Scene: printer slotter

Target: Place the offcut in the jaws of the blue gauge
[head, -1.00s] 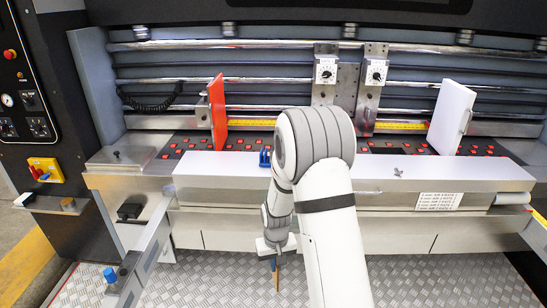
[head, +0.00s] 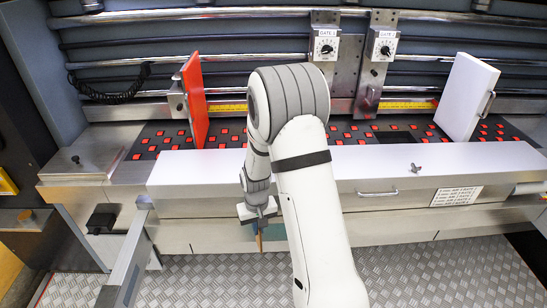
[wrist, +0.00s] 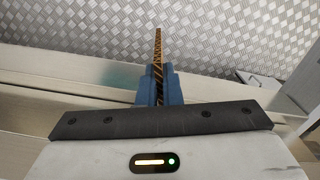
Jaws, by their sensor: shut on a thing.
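My gripper (head: 258,222) hangs in front of the machine, below the white ledge's front edge. Its blue fingers, also seen in the wrist view (wrist: 158,74), are shut on the offcut (wrist: 157,46). The offcut is a thin brown strip with dark slanted markings that sticks out beyond the fingertips. In the head view the offcut (head: 260,241) shows as a short brown piece pointing down. The blue gauge is not visible now; my arm covers the part of the ledge where it showed earlier.
The white ledge (head: 370,168) runs across the machine front, with a handle, a printed label (head: 456,196) and a small metal wing piece (head: 416,168). A red plate (head: 194,100) and a white plate (head: 467,97) stand behind it. A grey rail (head: 128,262) juts out at left.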

